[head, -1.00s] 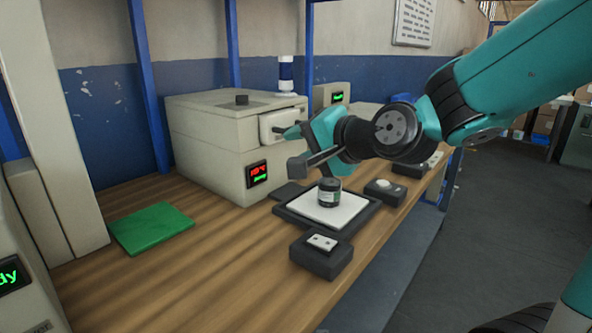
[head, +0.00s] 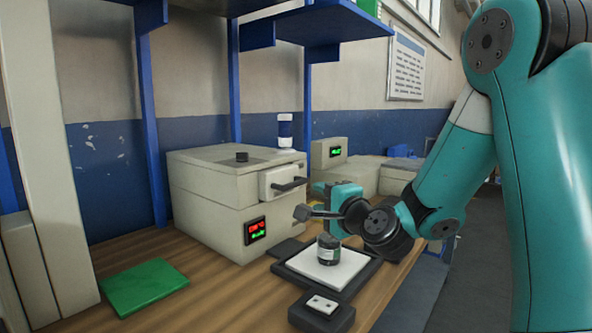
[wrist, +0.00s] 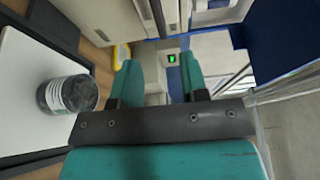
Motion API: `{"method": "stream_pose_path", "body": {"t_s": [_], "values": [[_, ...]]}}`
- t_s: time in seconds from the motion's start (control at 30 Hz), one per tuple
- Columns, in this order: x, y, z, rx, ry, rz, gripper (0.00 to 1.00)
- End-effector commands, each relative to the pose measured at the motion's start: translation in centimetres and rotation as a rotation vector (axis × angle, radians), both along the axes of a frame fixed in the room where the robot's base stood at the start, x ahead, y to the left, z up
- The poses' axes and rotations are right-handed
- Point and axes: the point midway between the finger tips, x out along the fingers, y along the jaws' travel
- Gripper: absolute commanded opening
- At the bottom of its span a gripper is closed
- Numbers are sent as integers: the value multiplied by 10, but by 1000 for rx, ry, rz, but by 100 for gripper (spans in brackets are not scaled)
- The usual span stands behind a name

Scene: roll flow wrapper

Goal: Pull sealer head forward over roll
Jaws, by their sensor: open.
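I cannot make out a roll.
A black switch box (head: 321,311) sits near the table edge. A green mat (head: 143,286) lies at left. A second beige unit (head: 328,152) with a green display stands behind. Blue posts and shelves rise behind the machine.

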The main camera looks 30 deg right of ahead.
Motion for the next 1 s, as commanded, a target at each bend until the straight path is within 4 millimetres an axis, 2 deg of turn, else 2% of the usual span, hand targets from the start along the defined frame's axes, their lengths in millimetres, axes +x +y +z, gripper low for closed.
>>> {"method": "stream_pose_path", "body": {"t_s": [0.3, 0.53, 0.73, 1.0], "values": [[63, 1, 6, 1, 5, 4, 40], [100, 1, 5, 0, 3, 3, 40], [119, 0, 2, 0, 2, 2, 40], [125, 0, -2, 0, 2, 1, 40]]}}
